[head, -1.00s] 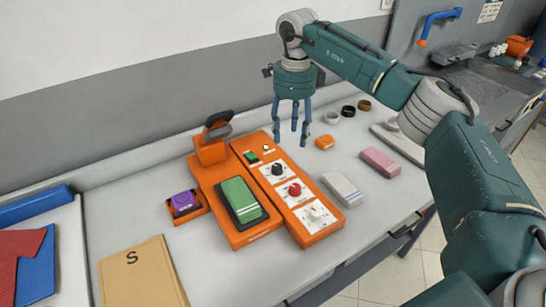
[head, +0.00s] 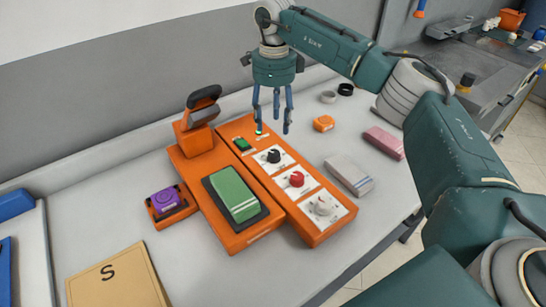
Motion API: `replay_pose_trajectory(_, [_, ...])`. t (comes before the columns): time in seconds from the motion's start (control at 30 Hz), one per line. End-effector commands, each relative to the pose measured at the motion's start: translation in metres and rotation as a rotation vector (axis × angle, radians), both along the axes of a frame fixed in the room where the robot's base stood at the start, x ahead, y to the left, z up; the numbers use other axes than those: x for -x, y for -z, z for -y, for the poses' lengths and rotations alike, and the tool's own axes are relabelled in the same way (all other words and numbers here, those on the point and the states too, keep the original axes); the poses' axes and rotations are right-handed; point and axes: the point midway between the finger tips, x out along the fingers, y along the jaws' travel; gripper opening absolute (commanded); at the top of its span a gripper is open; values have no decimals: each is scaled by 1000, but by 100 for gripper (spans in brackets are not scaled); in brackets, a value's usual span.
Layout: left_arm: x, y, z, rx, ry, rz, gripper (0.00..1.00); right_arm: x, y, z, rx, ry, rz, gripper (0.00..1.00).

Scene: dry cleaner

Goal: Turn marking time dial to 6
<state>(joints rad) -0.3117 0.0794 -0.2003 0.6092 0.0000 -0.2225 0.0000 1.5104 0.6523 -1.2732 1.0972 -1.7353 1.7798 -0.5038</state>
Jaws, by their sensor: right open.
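An orange marking machine (head: 246,237) stands on the light table. Its control panel (head: 318,236) carries three dials on white plates: a black dial (head: 273,156), a red dial (head: 296,179) and a white dial (head: 322,206). The labels are too small to tell which dial sets the time or where each points. My right gripper (head: 272,128) is open and empty, fingers pointing down, above the far end of the panel beyond the black dial. It appears apart from the dials. My left gripper is not in view.
A green pad (head: 232,192) lies on the machine's bed beside an upright orange head (head: 197,138). A purple round item (head: 166,200) sits at left. Folded grey cloth (head: 348,177), pink cloth (head: 384,142) and an orange block (head: 323,123) lie right. An "S" envelope (head: 117,280) lies in front.

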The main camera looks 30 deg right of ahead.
Motion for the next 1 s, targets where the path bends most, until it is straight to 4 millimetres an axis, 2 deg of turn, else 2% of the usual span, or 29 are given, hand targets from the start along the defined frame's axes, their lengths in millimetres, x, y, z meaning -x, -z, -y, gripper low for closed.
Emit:
replay_pose_trajectory(0.07, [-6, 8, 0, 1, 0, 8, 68, 0, 8, 0, 0, 0, 0, 50])
replay_pose_trajectory(0.23, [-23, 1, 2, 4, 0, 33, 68, 1, 19, 0, 0, 0, -3, 50])
replay_pose_trajectory(0.33, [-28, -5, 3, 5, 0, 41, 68, 1, 35, 0, 0, 0, -5, 50])
replay_pose_trajectory(0.7, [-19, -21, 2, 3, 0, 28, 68, 1, 99, 0, 0, -1, -3, 50])
replay_pose_trajectory(0.83, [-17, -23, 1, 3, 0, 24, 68, 1, 111, 0, 0, 0, -2, 50])
replay_pose_trajectory(1.0, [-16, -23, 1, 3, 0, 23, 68, 0, 115, 0, -1, 0, 1, 50])
